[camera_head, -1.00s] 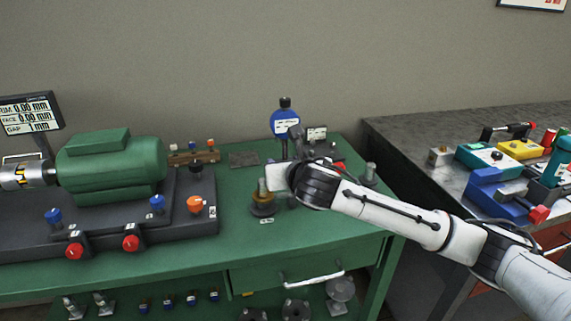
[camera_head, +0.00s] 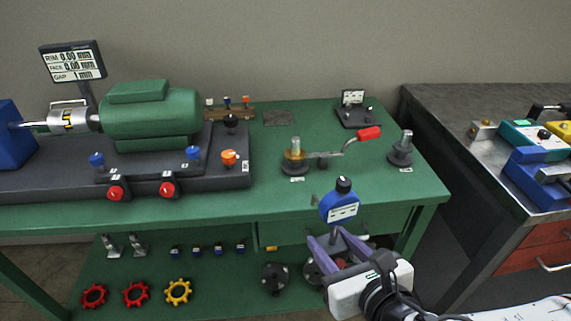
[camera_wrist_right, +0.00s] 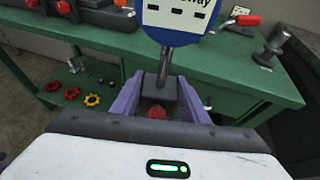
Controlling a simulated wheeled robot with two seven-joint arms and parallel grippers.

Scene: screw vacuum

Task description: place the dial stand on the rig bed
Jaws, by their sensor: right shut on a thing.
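The dial stand (camera_head: 341,203), with a blue round dial, a white label and a black knob on top, is held upright in my right gripper (camera_head: 338,249). The gripper's purple fingers are shut on its dark base, in front of the bench's front edge. The right wrist view shows the post and base (camera_wrist_right: 160,92) between the fingers, with a red spot on the base; the top of the dial is cut off. The rig bed (camera_head: 215,175) is the dark grey slab on the green bench at left, carrying the green motor (camera_head: 150,118). My left gripper is not in view.
The green bench (camera_head: 400,193) also holds a brass-topped post (camera_head: 295,155), a red-handled lever (camera_head: 368,134), a grey post (camera_head: 402,150) and a small black stand (camera_head: 353,110). A grey side table (camera_head: 440,110) stands at right.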

